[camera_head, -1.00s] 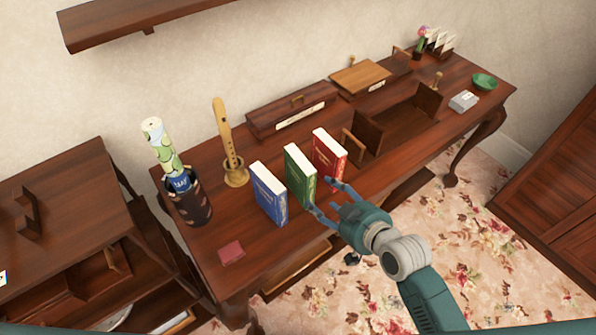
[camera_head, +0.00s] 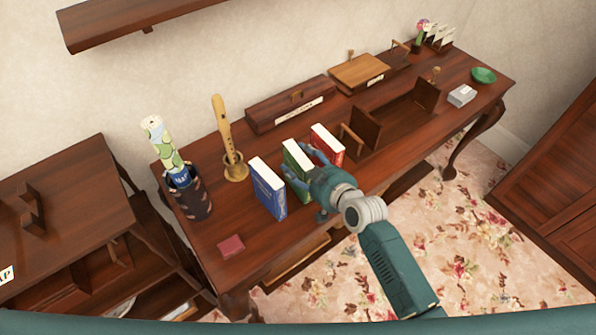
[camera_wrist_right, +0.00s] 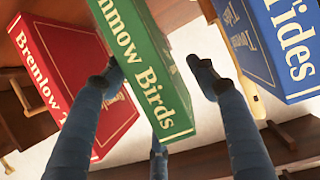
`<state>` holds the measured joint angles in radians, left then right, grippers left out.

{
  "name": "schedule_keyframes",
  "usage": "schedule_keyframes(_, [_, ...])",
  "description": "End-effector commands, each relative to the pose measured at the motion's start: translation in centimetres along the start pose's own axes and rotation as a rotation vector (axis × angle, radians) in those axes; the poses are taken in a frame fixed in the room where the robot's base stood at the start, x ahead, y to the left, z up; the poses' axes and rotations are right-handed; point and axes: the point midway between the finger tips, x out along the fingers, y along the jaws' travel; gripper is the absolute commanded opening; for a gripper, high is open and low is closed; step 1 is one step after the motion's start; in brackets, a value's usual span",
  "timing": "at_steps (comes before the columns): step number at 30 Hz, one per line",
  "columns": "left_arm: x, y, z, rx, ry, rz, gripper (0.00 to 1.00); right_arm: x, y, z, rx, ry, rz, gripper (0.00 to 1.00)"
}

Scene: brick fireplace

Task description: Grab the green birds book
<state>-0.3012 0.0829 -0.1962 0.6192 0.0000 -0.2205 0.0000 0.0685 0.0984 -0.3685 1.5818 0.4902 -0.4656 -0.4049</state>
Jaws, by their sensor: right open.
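The green birds book (camera_head: 292,157) stands upright on the desk between a blue book (camera_head: 268,188) and a red book (camera_head: 327,145). In the right wrist view the green book (camera_wrist_right: 150,70) shows the word "Birds" on its spine. My right gripper (camera_head: 303,172) is at the green book, its fingers around the near part of it. In the wrist view its open fingertips (camera_wrist_right: 157,78) lie on either side of the spine, with a visible gap on the right; contact on the left is unclear. My left gripper is not in view.
The blue book (camera_wrist_right: 275,40) and red book (camera_wrist_right: 75,85) flank the fingers closely. A recorder on a stand (camera_head: 229,140), a dark pot with a rolled map (camera_head: 190,195) and a small red booklet (camera_head: 231,246) are on the desk (camera_head: 205,265) to the left. Dark wooden holders stand to the right.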

Motion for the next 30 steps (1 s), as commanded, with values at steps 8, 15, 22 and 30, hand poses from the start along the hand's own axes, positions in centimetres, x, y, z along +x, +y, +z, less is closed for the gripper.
schedule_keyframes(8, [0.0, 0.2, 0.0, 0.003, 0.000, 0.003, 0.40, 0.4, 0.0, 0.0, -0.001, 0.000, 0.001, 0.57])
schedule_keyframes(15, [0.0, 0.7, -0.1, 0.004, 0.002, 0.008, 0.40, 0.4, 0.0, 0.0, -0.001, 0.000, 0.001, 0.13])
schedule_keyframes(22, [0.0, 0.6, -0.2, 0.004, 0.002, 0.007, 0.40, 0.4, 0.1, -0.2, -0.001, 0.003, 0.001, 0.00])
schedule_keyframes(30, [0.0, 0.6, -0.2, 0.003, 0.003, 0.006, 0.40, 0.1, 0.0, -1.0, -0.001, 0.005, 0.000, 0.00])
